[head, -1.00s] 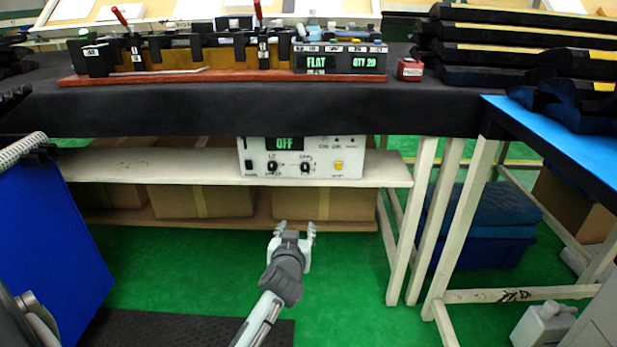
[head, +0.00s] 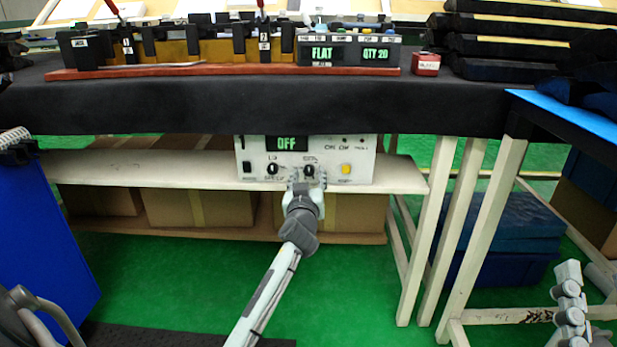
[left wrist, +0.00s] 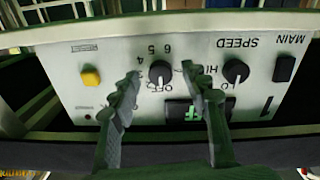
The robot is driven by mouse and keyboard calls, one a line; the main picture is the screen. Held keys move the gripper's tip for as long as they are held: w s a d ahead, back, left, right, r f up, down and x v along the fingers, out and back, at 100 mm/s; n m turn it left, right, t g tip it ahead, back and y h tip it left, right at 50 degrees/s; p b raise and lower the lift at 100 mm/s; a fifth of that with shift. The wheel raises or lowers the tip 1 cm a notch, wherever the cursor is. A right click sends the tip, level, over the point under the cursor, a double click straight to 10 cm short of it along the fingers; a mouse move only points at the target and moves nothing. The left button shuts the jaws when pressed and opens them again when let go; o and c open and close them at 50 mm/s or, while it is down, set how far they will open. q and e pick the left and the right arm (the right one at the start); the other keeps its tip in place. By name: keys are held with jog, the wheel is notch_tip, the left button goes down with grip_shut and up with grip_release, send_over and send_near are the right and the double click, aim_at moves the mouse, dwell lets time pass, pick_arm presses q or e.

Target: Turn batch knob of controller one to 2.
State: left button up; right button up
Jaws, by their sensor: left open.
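Controller one (head: 360,160) is a white box on the shelf under the bench, and its green display (head: 286,143) reads OFF. The left wrist view shows it upside down, with a "1" on its face. My left gripper (head: 306,182) is open in front of that knob. In the left wrist view its fingers (left wrist: 160,76) stand either side of the batch knob (left wrist: 160,73), apparently apart from it. What seems to be my right gripper (head: 569,305) shows at lower right, jaws unclear.
The speed knob (left wrist: 236,71) and main switch (left wrist: 284,68) are beside the batch knob, and a yellow button (left wrist: 91,77) is on its other side. The black bench top (head: 250,105) overhangs the controller. White table legs (head: 440,220) stand to the right.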

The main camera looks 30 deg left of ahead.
pick_arm(q)
jog(key=shift+w+a, duration=0.2)
jog(key=shift+w, duration=0.1)
grip_shut()
jog(key=shift+m, duration=0.3)
pick_arm(e)
jog(key=shift+w, duration=0.1)
pick_arm(q)
jog(key=m+p, duration=0.1)
jog(key=m, duration=0.1)
jog(key=shift+m, duration=0.3)
jog(key=m+p, duration=0.1)
jog(key=m, duration=0.2)
jog(key=shift+m, duration=0.4)
jog(key=shift+m+p, duration=0.35)
jog(key=shift+m, duration=0.15)
pick_arm(e)
notch_tip(320, 180, down, 10)
jog(key=w+d+g+h, duration=0.2)
jog(key=g, duration=0.3)
jog(key=shift+w+g+h, duration=0.2)
jog(key=shift+g+h, duration=0.1)
jog(key=shift+g, duration=0.1)
